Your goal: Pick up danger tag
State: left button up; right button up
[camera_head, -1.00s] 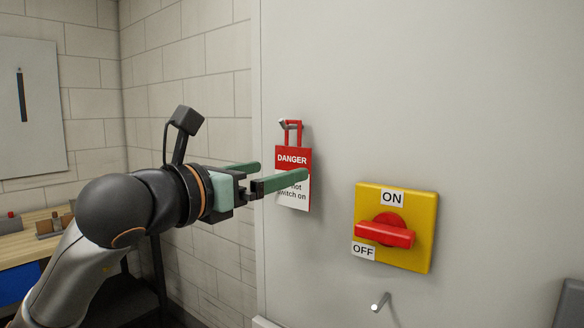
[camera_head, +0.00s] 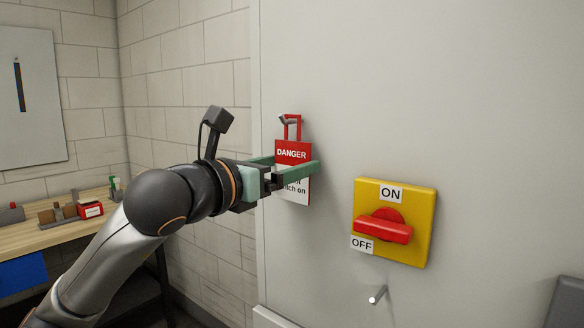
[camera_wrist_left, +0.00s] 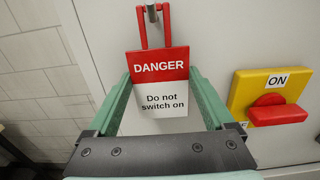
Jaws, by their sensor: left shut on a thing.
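The danger tag (camera_head: 292,152) is a red and white plate reading "DANGER, Do not switch on", with a red loop at its top. The loop hangs on a metal hook (camera_wrist_left: 152,12) on the grey panel. My left gripper (camera_head: 296,163) is shut on the tag, one green finger along each side edge. The near finger hides part of the tag's lettering in the head view. In the left wrist view the tag (camera_wrist_left: 158,72) stands between the two fingers, facing the camera. My right gripper is not in view.
A yellow switch box (camera_head: 423,220) with a red handle (camera_head: 384,229) and ON and OFF labels is right of the tag. An empty metal peg (camera_head: 377,295) sticks out below it. A wooden workbench (camera_head: 45,233) with small items stands at the left.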

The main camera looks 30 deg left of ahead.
pick_arm(q)
jog(key=shift+c, duration=1.2)
jog(key=shift+r, duration=0.1)
jog(key=shift+r, duration=0.7)
jog(key=s+a+b, duration=0.1)
jog(key=s+b, duration=0.3)
jog(key=s, duration=1.4)
jog(key=shift+a, duration=0.2)
